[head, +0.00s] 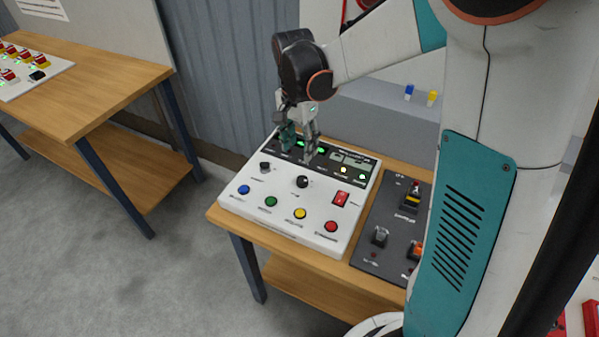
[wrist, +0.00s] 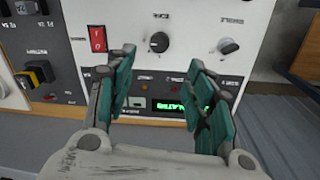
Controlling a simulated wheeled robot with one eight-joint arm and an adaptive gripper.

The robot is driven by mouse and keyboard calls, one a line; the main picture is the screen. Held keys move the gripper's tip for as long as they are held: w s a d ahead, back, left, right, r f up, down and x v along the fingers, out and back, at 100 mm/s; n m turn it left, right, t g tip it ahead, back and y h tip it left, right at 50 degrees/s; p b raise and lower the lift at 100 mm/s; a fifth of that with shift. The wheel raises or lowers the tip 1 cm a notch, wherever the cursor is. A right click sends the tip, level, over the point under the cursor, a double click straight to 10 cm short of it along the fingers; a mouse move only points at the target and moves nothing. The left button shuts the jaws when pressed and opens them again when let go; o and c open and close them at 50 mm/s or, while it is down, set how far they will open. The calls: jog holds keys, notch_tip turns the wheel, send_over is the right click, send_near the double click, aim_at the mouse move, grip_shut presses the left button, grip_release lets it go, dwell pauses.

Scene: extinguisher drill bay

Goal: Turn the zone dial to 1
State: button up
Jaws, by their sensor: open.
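A white control panel (head: 285,235) lies on a wooden table. A black round dial (head: 302,181) with a white mark sits near its middle; it also shows in the wrist view (wrist: 159,42) with a short label, too blurred to read surely. A second, greyer dial (head: 265,167) sits to its left, and on the right in the wrist view (wrist: 228,46). I cannot tell for certain which is the zone dial. My gripper (head: 298,152) is open and empty above the panel's black display strip. In the wrist view my gripper (wrist: 161,68) has its fingers apart, the black dial just beyond their gap.
A red rocker switch (head: 341,199) and several coloured buttons are on the panel. A dark panel (head: 372,234) with switches lies to the right. Another table (head: 110,80) stands at left with a button board. A grey corrugated wall (head: 215,70) is behind.

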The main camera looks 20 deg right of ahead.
aim_at(302, 179)
jog(key=f+b, duration=0.1)
jog(key=f, duration=0.3)
jog(key=f+b, duration=0.1)
jog(key=f, duration=0.3)
jog(key=f+b, duration=0.1)
jog(key=f, duration=0.3)
jog(key=shift+s+d+f, duration=0.1)
jog(key=shift+s+d, duration=0.1)
jog(key=shift+s, duration=0.1)
jog(key=c, duration=1.1)
